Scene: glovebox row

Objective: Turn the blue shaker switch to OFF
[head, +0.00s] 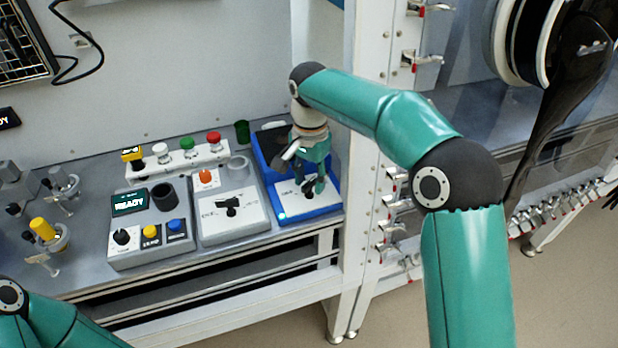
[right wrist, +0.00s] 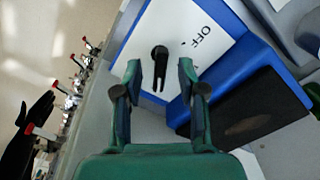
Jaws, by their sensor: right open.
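The blue shaker (head: 262,165) stands at the right end of the bench, with a white panel (head: 297,212) on its front part. In the right wrist view its black switch (right wrist: 160,54) shows on the white panel (right wrist: 178,28), with printed OFF lettering to the right of it. The switch handle points down in that picture, towards my gripper. My right gripper (head: 316,187) is over the panel. In the right wrist view the right gripper (right wrist: 159,68) is open, with a finger on either side of the switch and gaps between. My left gripper is out of view.
Left of the shaker is a grey-white device with its own black switch (head: 231,208). Further left is a box with a READY screen (head: 129,201). Coloured knobs stand on a white rack (head: 176,161) behind. A white frame post (head: 358,190) stands close on the right.

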